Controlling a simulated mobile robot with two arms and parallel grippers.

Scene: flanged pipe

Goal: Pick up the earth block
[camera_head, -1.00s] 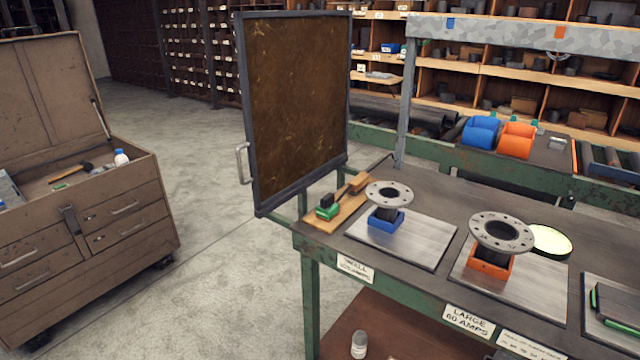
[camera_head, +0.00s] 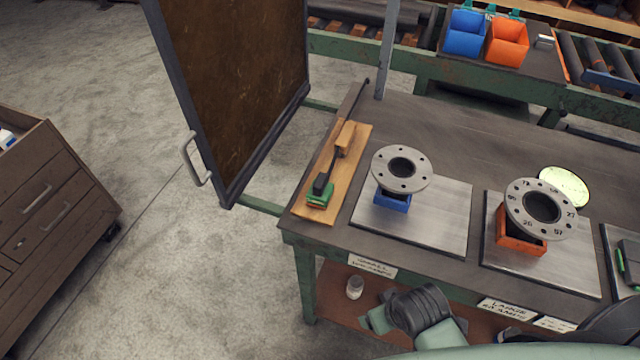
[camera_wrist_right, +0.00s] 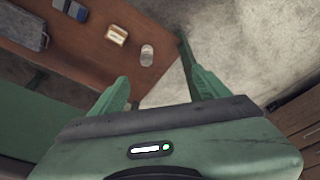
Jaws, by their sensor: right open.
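No block is plainly marked as earth. A small pale block (camera_wrist_right: 117,34) with a label-like face lies on the lower shelf in the right wrist view; I cannot read it. A green and black block-like piece (camera_head: 320,194) sits on the wooden board on the bench. My right gripper (camera_wrist_right: 154,62) is open and empty, its two green fingers spread, with the shelf and floor beyond. Part of my right arm shows low in the head view, in front of the bench and hiding some of the lower shelf. My left gripper is not in view.
The bench top (camera_head: 455,120) carries two flanged pipes, one on a blue block (camera_head: 392,199) and one on an orange block (camera_head: 520,243). A small jar (camera_head: 355,288) stands on the lower shelf (camera_head: 335,312). A dark framed panel (camera_head: 235,90) stands left; open floor lies below it.

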